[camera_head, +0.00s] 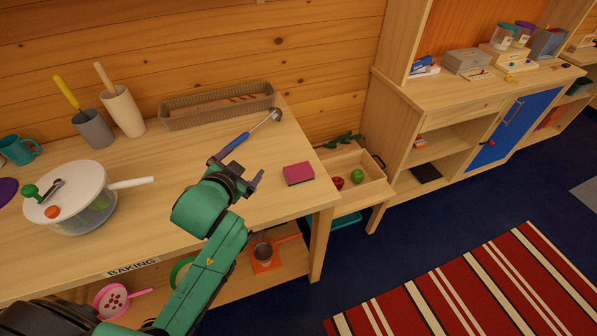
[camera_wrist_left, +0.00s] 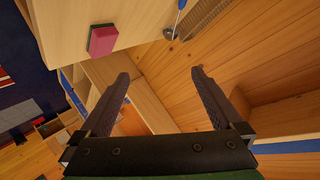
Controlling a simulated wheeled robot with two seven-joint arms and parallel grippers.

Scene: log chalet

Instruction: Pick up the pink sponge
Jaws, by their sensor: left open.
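The pink sponge (camera_head: 298,173), with a dark side edge, lies flat on the wooden table (camera_head: 270,200) near its right end. In the left wrist view the sponge (camera_wrist_left: 103,41) shows at the upper left with a green layer along one side. My left gripper (camera_head: 240,175) is open and empty over the table, to the left of the sponge and apart from it. Its two fingers (camera_wrist_left: 160,85) show spread in the left wrist view, with the sponge outside them. My right gripper is not in view.
A blue-handled ladle (camera_head: 243,138) lies just behind my left gripper. A wicker basket (camera_head: 215,118) stands against the wall. A white-lidded pot (camera_head: 85,200) stands at the left. A wooden crate (camera_head: 370,196) with fruit is beyond the table's right edge.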

